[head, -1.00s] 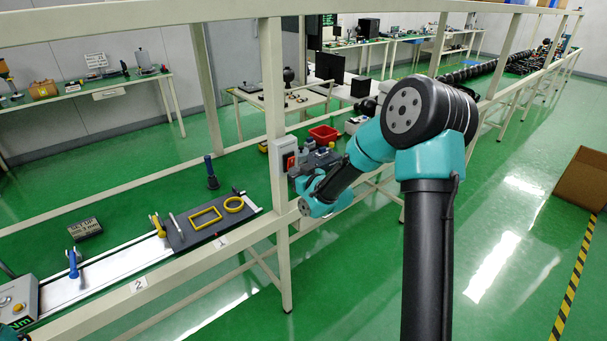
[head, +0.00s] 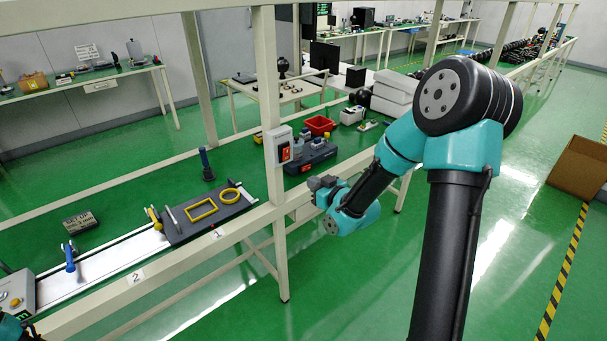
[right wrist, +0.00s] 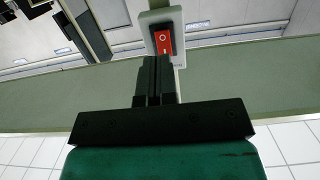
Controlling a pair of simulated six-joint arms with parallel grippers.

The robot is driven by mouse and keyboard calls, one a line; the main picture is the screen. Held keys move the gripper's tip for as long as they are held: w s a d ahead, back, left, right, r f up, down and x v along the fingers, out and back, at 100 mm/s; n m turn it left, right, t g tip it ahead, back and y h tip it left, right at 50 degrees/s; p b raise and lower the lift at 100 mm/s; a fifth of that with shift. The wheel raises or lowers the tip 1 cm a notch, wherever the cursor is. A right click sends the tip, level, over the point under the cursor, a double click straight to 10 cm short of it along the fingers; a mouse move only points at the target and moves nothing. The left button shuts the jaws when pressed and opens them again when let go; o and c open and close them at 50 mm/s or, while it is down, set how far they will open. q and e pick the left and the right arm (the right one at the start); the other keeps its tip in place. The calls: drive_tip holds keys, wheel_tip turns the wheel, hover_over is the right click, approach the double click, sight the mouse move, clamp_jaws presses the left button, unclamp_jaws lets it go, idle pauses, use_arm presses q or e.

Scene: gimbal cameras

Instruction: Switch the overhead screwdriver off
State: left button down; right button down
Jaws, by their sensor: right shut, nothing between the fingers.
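A pale switch box (head: 280,135) with a red rocker switch (head: 285,153) is fixed to the upright post of the near frame. The right wrist view shows the red rocker (right wrist: 164,38) with a ring mark and a bar mark, just beyond my fingertips. My right gripper (head: 318,184) is to the right of and lower than the switch box, with a gap between them in the head view. Its two fingers (right wrist: 155,62) are shut together and empty, pointing towards the rocker. The overhead screwdriver is not visible. My left gripper is not in view.
The post (head: 270,80) stands left of my right gripper. Behind it are a dark device (head: 310,158) and a red bin (head: 320,124). A dark plate (head: 205,220) with yellow frames lies on the rail at left.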

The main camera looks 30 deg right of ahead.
drive_tip(key=shift+s+d+f, duration=0.1)
drive_tip(key=shift+s+f, duration=0.05)
drive_tip(key=shift+s, duration=0.65)
drive_tip(key=shift+s+d+f, duration=0.1)
drive_tip(key=shift+s, duration=0.65)
drive_tip(key=s+a+f+m+g, duration=0.1)
drive_tip(key=s+a+f+g, duration=0.25)
drive_tip(key=f, duration=0.55)
drive_tip(key=s+a+f+m+g+y, duration=0.1)
drive_tip(key=s+a+f+g, duration=0.1)
drive_tip(key=a+f+g, duration=0.45)
drive_tip(key=s+a+f+m+g, duration=0.1)
drive_tip(key=s+a+f, duration=0.2)
drive_tip(key=f, duration=0.7)
drive_tip(key=s+a+f+g, duration=0.4)
drive_tip(key=s+a+f, duration=0.1)
drive_tip(key=s, duration=0.3)
drive_tip(key=shift+s+f+g+y, duration=0.3)
drive_tip(key=shift+s+f, duration=0.05)
drive_tip(key=shift+f, duration=0.1)
